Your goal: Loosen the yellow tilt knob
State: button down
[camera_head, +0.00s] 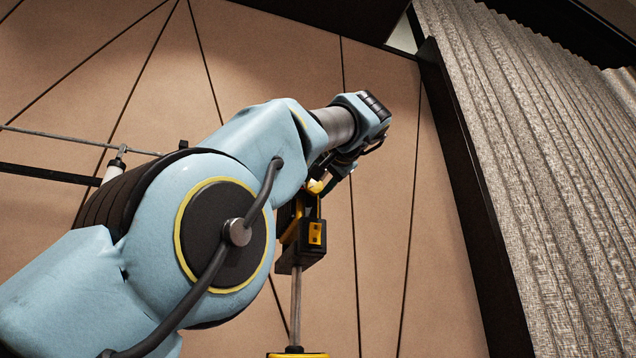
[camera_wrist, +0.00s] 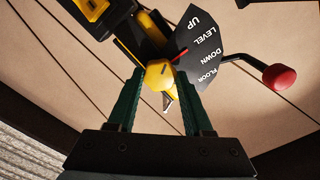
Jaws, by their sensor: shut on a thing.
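The yellow tilt knob (camera_wrist: 159,74) is a faceted yellow piece in the middle of the wrist view. My gripper (camera_wrist: 160,90) has its two dark green fingers on either side of the knob and is shut on it. Behind the knob is a dark fan-shaped plate (camera_wrist: 197,48) marked UP, LEVEL, DOWN and FLOOR. In the head view, my gripper (camera_head: 327,183) is at the top of the black and yellow device (camera_head: 302,235); the knob itself is hard to make out there.
A lever with a red ball end (camera_wrist: 279,77) sticks out right of the plate in the wrist view. The device stands on a thin grey pole (camera_head: 296,305). A panelled tan wall (camera_head: 385,260) is behind, and a grey curtain (camera_head: 535,170) hangs at the right.

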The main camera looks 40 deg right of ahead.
jog(key=shift+c, duration=1.5)
grip_release()
jog(key=b+v, duration=0.2)
jog(key=v, duration=0.8)
jog(key=shift+s+a+b, duration=0.2)
jog(key=shift+s+b, duration=0.1)
jog(key=shift+s, duration=0.05)
